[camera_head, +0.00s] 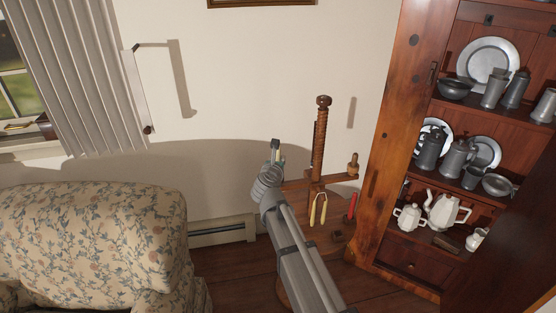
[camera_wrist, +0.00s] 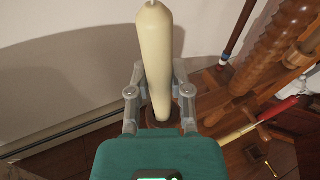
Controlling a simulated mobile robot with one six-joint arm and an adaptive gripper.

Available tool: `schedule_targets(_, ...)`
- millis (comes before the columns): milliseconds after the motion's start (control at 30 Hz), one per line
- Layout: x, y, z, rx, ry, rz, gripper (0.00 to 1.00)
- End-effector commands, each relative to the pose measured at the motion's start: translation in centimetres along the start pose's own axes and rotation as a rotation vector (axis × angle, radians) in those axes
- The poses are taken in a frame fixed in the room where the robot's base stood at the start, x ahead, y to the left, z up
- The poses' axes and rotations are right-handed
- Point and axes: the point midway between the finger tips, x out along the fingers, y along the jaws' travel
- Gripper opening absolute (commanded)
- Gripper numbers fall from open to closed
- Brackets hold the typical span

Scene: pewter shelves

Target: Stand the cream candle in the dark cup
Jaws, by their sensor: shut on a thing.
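The cream candle (camera_wrist: 157,50) stands between the fingers of my gripper (camera_wrist: 160,95) in the wrist view, wick end up, its lower end between the fingertips. My gripper (camera_head: 273,165) is shut on it, left of the wooden stand's post in the head view, where only a small part of the candle shows. A dark brown rounded piece (camera_wrist: 164,125) shows just below the candle's lower end. It may be the dark cup, but my gripper hides most of it, and I cannot tell whether the candle touches it or is inside it.
The wooden stand (camera_head: 319,140) has a threaded post and a crossbar with a cup-like end (camera_head: 353,165) at right. Yellow candles (camera_head: 318,208) and a red one (camera_head: 351,206) hang there. A pewter cupboard (camera_head: 395,130) stands right, a floral armchair (camera_head: 95,240) left.

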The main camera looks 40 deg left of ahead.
Motion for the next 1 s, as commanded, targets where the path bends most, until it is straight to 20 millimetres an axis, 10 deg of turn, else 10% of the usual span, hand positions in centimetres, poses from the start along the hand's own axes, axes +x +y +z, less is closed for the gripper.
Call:
schedule_targets(267, 0.0, 0.0, 0.01, 0.0, 0.0, 0.0, 0.0)
schedule_targets(300, 0.0, 0.0, 0.01, 0.0, 0.0, 0.0, 0.28)
schedule_targets(500, 0.0, 0.0, 0.01, 0.0, 0.0, 0.0, 0.65)
schedule_targets(1000, -0.04, 0.0, 0.22, 0.0, 0.0, 0.0, 0.67)
